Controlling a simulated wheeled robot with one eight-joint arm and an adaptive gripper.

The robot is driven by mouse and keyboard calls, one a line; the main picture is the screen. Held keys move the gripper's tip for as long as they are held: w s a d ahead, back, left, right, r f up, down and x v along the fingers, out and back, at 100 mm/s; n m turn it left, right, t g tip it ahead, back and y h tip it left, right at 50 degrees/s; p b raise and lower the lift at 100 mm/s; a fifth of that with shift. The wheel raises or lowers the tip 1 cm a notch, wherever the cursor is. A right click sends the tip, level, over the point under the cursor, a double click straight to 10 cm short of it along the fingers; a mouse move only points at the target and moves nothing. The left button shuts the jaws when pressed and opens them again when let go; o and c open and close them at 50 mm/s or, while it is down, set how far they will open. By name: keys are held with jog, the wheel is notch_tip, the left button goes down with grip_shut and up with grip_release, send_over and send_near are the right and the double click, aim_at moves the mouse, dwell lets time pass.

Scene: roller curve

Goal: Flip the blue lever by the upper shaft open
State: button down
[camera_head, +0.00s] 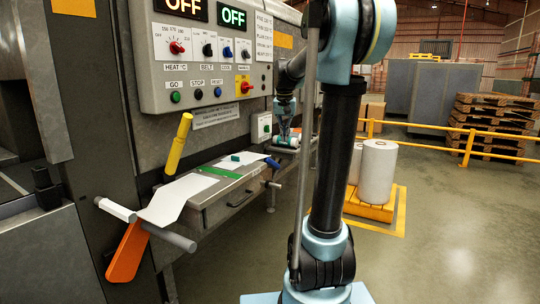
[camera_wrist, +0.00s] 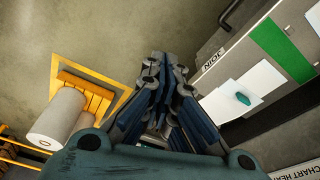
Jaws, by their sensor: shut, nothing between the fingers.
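The blue lever (camera_head: 273,163) shows small in the head view, at the right end of the steel work table. A grey shaft end (camera_head: 274,185) sticks out a little below it. My gripper (camera_head: 283,138) hangs beyond the lever, up and to its right in the picture; how far apart they are in depth I cannot tell. In the wrist view my gripper (camera_wrist: 165,62) points over bare floor, with its fingers together and nothing between them. The blue lever cannot be made out in the wrist view.
The steel table (camera_head: 225,203) bears a green strip (camera_head: 219,172) and white sheet (camera_head: 180,197). An orange lever (camera_head: 127,252) and yellow lever (camera_head: 179,143) stand left. The control panel (camera_head: 205,55) is above. White rolls (camera_head: 377,172) stand on a yellow pallet to the right.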

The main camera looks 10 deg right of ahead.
jog(key=w+m, duration=0.2)
jog(key=w, duration=1.9)
jog(key=m, duration=0.2)
send_over(272, 163)
jog(key=w, duration=0.3)
notch_tip(272, 163, down, 6)
jog(key=shift+s+h, duration=0.15)
jog(key=shift+h, duration=0.15)
jog(key=shift+a+f, duration=0.1)
jog(key=shift+f, duration=0.1)
jog(key=x, duration=0.9)
jog(key=shift+f, duration=0.4)
jog(key=shift+s+a+f, duration=0.15)
jog(key=shift+s+f, duration=0.1)
jog(key=shift+f, duration=0.2)
jog(key=shift+s+a+f, duration=0.15)
jog(key=shift+s+f, duration=0.15)
jog(key=shift+f, duration=0.15)
jog(key=shift+s+a+f, duration=0.1)
jog(key=shift+s+f, duration=0.05)
jog(key=shift+f, duration=0.25)
jog(key=shift+s+a+f, duration=0.15)
jog(key=shift+f, duration=0.2)
